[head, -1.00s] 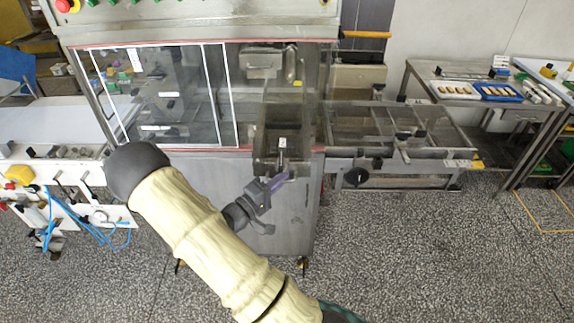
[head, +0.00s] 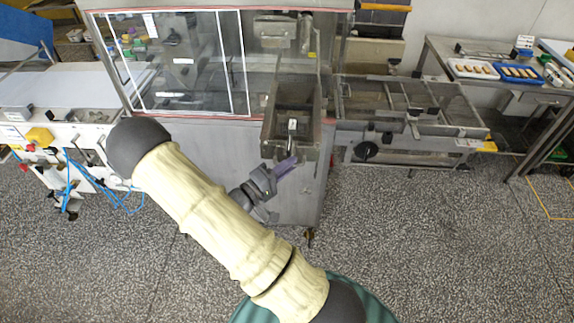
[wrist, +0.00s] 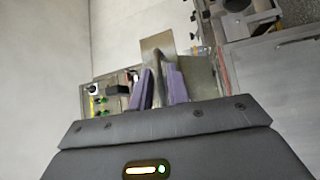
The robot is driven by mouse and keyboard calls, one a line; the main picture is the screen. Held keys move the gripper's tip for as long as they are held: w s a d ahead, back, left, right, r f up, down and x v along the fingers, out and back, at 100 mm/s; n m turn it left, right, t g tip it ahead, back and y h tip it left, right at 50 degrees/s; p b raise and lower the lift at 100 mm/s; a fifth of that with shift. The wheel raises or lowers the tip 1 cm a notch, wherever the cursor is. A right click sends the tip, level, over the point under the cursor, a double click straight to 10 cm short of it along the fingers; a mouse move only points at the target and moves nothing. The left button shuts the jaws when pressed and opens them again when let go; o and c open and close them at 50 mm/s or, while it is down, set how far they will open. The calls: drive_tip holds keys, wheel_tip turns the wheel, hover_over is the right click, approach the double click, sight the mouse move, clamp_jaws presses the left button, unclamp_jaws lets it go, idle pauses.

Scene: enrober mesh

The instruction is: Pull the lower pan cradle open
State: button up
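The lower pan cradle (head: 267,136) is a grey, open-topped metal trough at the front of the glazed machine. It stands partly out past the machine's front panel. A pale label and a dark upright bar handle show at its front end. My gripper (head: 286,166) is at this handle. In the wrist view the two purple fingers of my gripper (wrist: 159,86) stand close on either side of the dark handle bar (wrist: 157,66), with little room between. The contact faces are partly hidden.
The machine (head: 180,65) has a sliding glass window left of the cradle. A mesh conveyor frame (head: 400,105) with a black knob projects to the right. A side table (head: 450,85) holds trays. A white conveyor with blue hoses stands left. The speckled floor in front is clear.

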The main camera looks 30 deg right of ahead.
drive_tip(key=shift+w, duration=0.1)
drive_tip(key=s+a+f+b, duration=0.2)
drive_tip(key=a+b, duration=0.2)
drive_tip(key=a, duration=1.3)
drive_tip(key=shift+s, duration=0.15)
drive_tip(key=shift+f, duration=0.1)
